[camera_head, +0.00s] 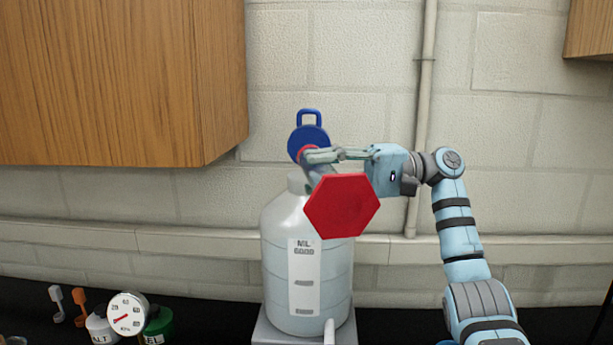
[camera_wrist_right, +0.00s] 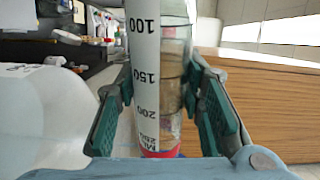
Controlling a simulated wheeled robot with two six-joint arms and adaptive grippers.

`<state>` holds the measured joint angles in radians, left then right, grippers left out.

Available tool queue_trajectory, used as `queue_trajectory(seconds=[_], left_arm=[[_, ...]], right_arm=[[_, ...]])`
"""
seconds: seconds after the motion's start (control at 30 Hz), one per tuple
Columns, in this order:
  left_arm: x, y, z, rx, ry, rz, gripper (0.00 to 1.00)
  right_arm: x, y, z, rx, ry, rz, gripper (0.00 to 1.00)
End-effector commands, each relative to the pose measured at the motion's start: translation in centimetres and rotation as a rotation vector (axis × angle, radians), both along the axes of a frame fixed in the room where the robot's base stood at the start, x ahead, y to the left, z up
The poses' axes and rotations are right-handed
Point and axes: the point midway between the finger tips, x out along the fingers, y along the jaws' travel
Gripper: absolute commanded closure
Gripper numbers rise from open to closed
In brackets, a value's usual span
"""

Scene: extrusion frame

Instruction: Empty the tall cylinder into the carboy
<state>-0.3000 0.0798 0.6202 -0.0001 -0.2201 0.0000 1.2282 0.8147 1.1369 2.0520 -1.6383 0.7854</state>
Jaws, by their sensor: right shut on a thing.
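The tall cylinder (camera_head: 321,176) is held tilted above the carboy, its red hexagonal base (camera_head: 342,206) towards the head camera. My right gripper (camera_head: 322,155) is shut around its tube. In the right wrist view the graduated tube (camera_wrist_right: 146,75) lies between the fingers (camera_wrist_right: 155,95), with a red ring at its low end. A blue round piece with a loop handle (camera_head: 309,137) shows behind that end; I cannot tell what it rests on. The translucent carboy (camera_head: 275,260) stands upright, its mouth partly hidden by the cylinder. I cannot tell whether liquid is flowing. My left gripper is out of view.
The carboy stands on a grey block (camera_head: 268,335). A dial gauge (camera_head: 127,314), bottles and small brushes are at the lower left of the black bench. A wooden cabinet (camera_head: 110,80) hangs at upper left. A vertical pipe (camera_head: 424,120) runs up the wall behind my right arm.

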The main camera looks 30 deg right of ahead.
Motion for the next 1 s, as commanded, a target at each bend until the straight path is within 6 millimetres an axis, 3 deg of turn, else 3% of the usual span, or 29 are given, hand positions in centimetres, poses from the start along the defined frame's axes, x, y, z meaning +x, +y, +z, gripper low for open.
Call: queue_trajectory(seconds=[1.0], left_arm=[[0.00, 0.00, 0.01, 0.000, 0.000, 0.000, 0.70]], right_arm=[[-0.01, -0.09, 0.43, 0.015, 0.039, -0.001, 1.00]])
